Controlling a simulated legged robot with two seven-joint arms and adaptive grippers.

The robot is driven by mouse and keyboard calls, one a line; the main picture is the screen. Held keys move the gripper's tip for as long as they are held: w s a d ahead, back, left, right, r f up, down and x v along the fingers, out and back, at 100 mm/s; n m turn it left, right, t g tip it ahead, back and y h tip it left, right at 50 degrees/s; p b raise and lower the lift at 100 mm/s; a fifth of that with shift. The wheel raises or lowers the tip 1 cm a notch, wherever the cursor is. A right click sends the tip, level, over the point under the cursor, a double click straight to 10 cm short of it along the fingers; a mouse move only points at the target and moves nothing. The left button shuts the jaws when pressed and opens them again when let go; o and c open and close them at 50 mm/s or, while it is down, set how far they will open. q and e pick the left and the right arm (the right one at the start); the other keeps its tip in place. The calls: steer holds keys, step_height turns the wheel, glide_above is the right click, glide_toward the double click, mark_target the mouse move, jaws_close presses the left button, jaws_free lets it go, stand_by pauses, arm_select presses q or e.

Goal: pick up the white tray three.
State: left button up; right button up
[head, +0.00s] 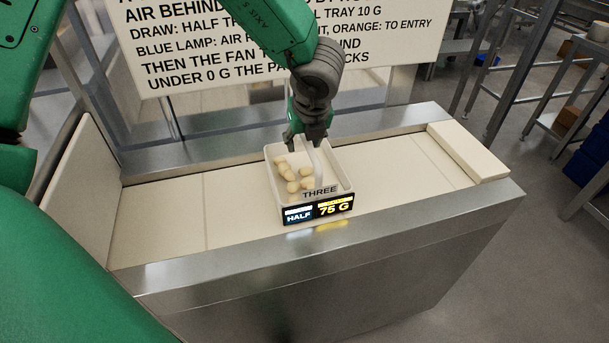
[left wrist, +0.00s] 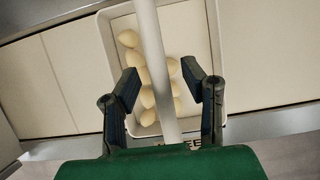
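The white tray three (head: 346,176) stands on the cream counter and holds several pale pasta pieces (head: 290,173). Its front bears the word THREE and a display reading HALF and 75 G. A white handle bar (head: 318,166) crosses above the tray. My left gripper (head: 307,140) is over the tray, pointing down. In the left wrist view its two fingers (left wrist: 164,92) are apart, one on each side of the handle bar (left wrist: 152,40), with gaps between. The tray's rim (left wrist: 104,45) shows beyond them. My right gripper is not in view.
The cream counter (head: 160,215) is clear left and right of the tray, with a metal front edge (head: 230,262). A raised cream block (head: 467,152) lies at its right end. A sign (head: 200,50) and a transparent panel stand behind. Metal racks stand at the far right.

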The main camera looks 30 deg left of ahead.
arm_select(q)
steer(key=shift+d, duration=0.3)
steer(key=shift+c, duration=0.5)
steer(key=c, duration=0.7)
steer(key=shift+a, duration=0.15)
jaws_close()
